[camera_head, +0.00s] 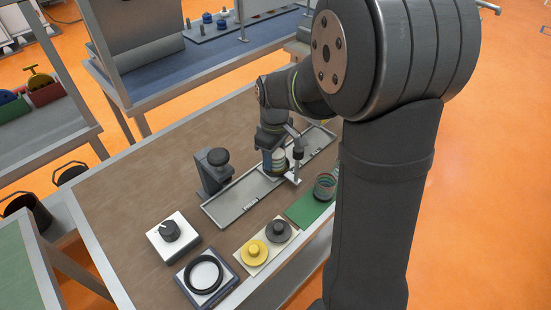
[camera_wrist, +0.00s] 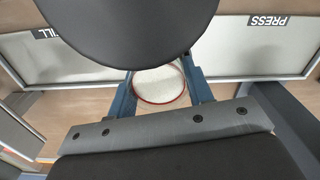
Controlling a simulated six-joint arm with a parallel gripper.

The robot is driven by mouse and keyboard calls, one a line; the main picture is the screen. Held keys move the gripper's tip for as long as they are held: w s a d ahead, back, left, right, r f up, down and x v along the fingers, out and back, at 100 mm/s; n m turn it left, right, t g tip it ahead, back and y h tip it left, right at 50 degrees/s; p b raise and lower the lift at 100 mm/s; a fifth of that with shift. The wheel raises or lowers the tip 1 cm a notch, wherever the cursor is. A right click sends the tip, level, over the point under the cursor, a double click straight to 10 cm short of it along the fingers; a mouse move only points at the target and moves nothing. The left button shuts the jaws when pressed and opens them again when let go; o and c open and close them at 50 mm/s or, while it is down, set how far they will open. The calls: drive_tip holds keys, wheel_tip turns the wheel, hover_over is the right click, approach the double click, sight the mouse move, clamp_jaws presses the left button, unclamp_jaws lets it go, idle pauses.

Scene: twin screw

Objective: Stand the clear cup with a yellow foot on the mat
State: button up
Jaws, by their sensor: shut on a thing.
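My gripper (camera_head: 276,160) is over the long metal tray, shut on a clear cup (camera_head: 279,161). In the wrist view the cup's round mouth with a thin red ring (camera_wrist: 160,84) sits between the two blue fingers. The cup looks upright, at or just above the tray; I cannot tell whether it touches. Its foot colour is not clear. The green mat (camera_head: 299,213) lies to the right and nearer the table's front edge.
The metal tray (camera_head: 238,200) has panels marked PRESS (camera_wrist: 268,20) and another label. A dark stand with a round head (camera_head: 216,170) is left of my gripper. Yellow (camera_head: 254,253) and grey (camera_head: 279,231) knobs sit near the mat.

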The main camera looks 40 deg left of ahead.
wheel_tip(320, 180, up, 22)
drive_tip(key=w+a+n, duration=0.2)
drive_tip(key=a+n, duration=0.1)
drive_tip(key=n, duration=0.3)
drive_tip(key=s+d+f+m, duration=0.35)
drive_tip(key=d+f, duration=0.35)
drive_tip(key=d, duration=0.3)
drive_tip(key=s+d+f+m, duration=0.2)
drive_tip(key=d+f+m, duration=0.2)
drive_tip(key=d+f, duration=0.5)
drive_tip(key=shift+s+a+f+m, duration=0.2)
drive_tip(key=shift+f+m, duration=0.3)
drive_tip(key=shift+f, duration=0.5)
drive_tip(key=shift+s+a+f+m, duration=0.25)
drive_tip(key=shift+f+m, duration=0.2)
drive_tip(key=shift+f, duration=0.6)
drive_tip(key=shift+s+a+f+m, duration=0.2)
drive_tip(key=shift+f+m, duration=0.3)
drive_tip(key=shift+f, duration=0.5)
drive_tip(key=shift+f, duration=0.45)
